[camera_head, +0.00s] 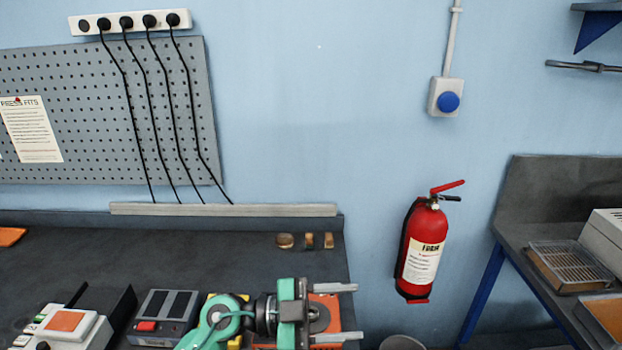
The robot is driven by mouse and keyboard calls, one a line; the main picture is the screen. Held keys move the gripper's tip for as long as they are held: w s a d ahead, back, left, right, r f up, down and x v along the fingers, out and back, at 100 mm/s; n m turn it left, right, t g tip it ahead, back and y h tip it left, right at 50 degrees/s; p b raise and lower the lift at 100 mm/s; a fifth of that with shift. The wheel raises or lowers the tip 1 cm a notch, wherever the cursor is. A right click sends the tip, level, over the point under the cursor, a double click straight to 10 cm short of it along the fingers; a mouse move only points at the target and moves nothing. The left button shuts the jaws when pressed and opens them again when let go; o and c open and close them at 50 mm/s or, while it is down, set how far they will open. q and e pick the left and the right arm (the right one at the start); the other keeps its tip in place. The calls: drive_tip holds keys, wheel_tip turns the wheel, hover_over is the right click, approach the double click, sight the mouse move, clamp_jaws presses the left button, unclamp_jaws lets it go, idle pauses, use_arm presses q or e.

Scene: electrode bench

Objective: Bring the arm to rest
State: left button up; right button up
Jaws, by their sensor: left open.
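My left gripper (337,313) is at the bottom middle of the head view, over the right end of the dark bench (130,255). Its two grey fingers point right and are apart, with nothing between them. My green and black left arm comes in from the bottom edge. An orange thing behind and below the gripper is partly hidden by it. My right gripper does not show.
Near the gripper stand a grey device with a red switch (146,326) and a white device with an orange top (66,321). Small brass pieces (285,241) lie at the bench's back. A red fire extinguisher (422,250) hangs right. Another bench (540,225) is far right.

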use_arm(q)
drive_tip(key=w+a+r+n+t+y, duration=0.2)
drive_tip(key=w+a+n+t+y, duration=0.15)
drive_tip(key=a+n+t, duration=0.5)
drive_tip(key=w+a+r+n+t+y, duration=0.15)
drive_tip(key=a+n+t+y, duration=0.35)
drive_tip(key=n+t, duration=0.6)
drive_tip(key=s+a+f+n+g+y, duration=0.35)
drive_tip(key=a+f+n+y, duration=0.25)
drive_tip(key=a+f+y, duration=0.65)
drive_tip(key=s+a+f+m+g+h, duration=0.25)
drive_tip(key=s+f+g, duration=1.05)
drive_tip(key=s+f, duration=0.65)
wheel_tip(320, 180, down, 29)
drive_tip(key=s+m, duration=0.1)
drive_tip(key=s, duration=0.1)
drive_tip(key=s+a+f+g, duration=0.2)
drive_tip(key=s+f, duration=1.6)
drive_tip(key=f, duration=0.2)
drive_tip(key=shift+s+a, duration=0.4)
